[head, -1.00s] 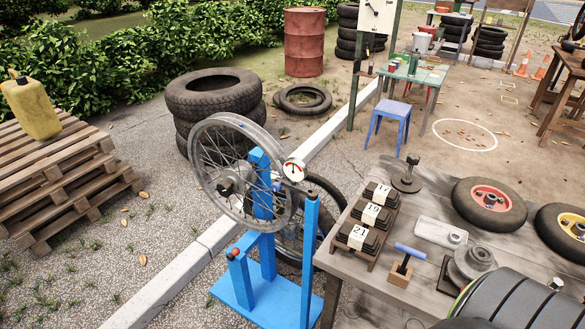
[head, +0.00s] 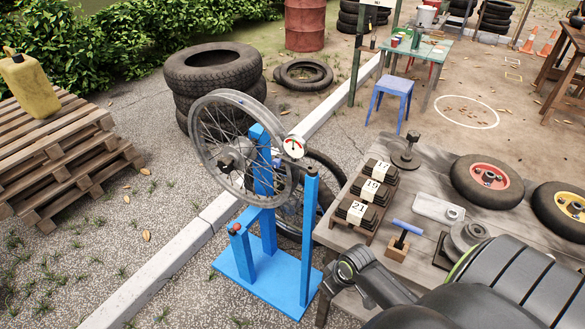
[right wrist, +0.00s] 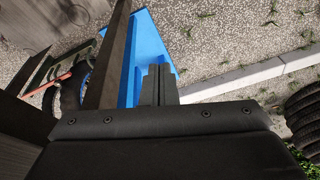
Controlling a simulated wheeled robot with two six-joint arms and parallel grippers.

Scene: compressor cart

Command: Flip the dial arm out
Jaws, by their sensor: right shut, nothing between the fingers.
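The round white dial (head: 293,147) with a red and black face sits beside the rim of the spoked wheel (head: 222,160), near the top of the short right post (head: 310,225) of the blue stand (head: 250,275). I cannot make out the dial's arm clearly. My right arm reaches in from the lower right over the workbench; its gripper is not visible in the head view. In the right wrist view my right gripper (right wrist: 158,85) is shut and empty, with the blue stand's base (right wrist: 150,45) below and beyond it. My left gripper is not in view.
The wooden workbench (head: 385,275) stands right of the stand, with numbered blocks (head: 372,190), a blue-handled tool (head: 405,232) and small wheels (head: 488,180). A concrete kerb (head: 150,285) runs behind the stand. Stacked tyres (head: 215,65) stand behind the wheel.

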